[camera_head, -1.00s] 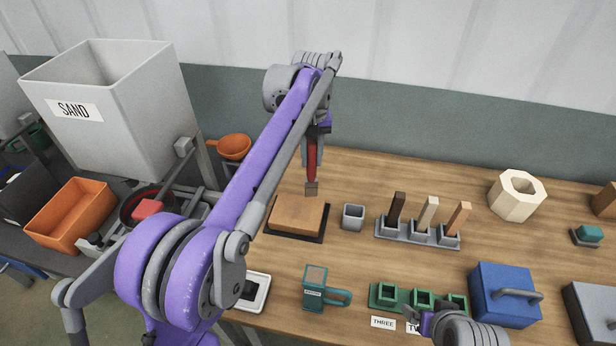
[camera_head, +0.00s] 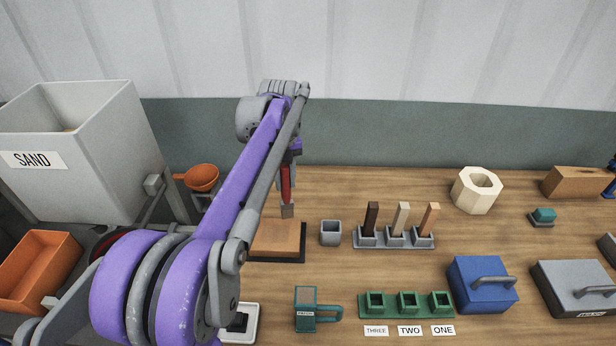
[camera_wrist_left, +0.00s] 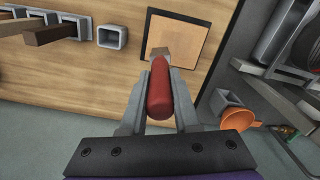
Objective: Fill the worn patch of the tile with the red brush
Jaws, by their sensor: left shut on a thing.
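My left gripper (camera_head: 287,184) is shut on the red brush (camera_head: 286,190) and holds it upright, bristles down. The brush also shows between the fingers in the left wrist view (camera_wrist_left: 160,90). Its bristle end is at the back edge of the brown tile (camera_head: 275,237), and I cannot tell whether it touches. The tile lies on a dark base. In the left wrist view, the bristles overlap a near corner of the tile (camera_wrist_left: 185,38). No worn patch can be made out. My right gripper is out of view.
A small grey cup (camera_head: 330,233) stands just right of the tile. Beyond it is a grey rack (camera_head: 395,242) holding three wooden sticks. A teal mug (camera_head: 305,312) and green socket block (camera_head: 440,312) stand in front. An orange scoop (camera_head: 202,178) and sand hopper (camera_head: 95,175) are to the left.

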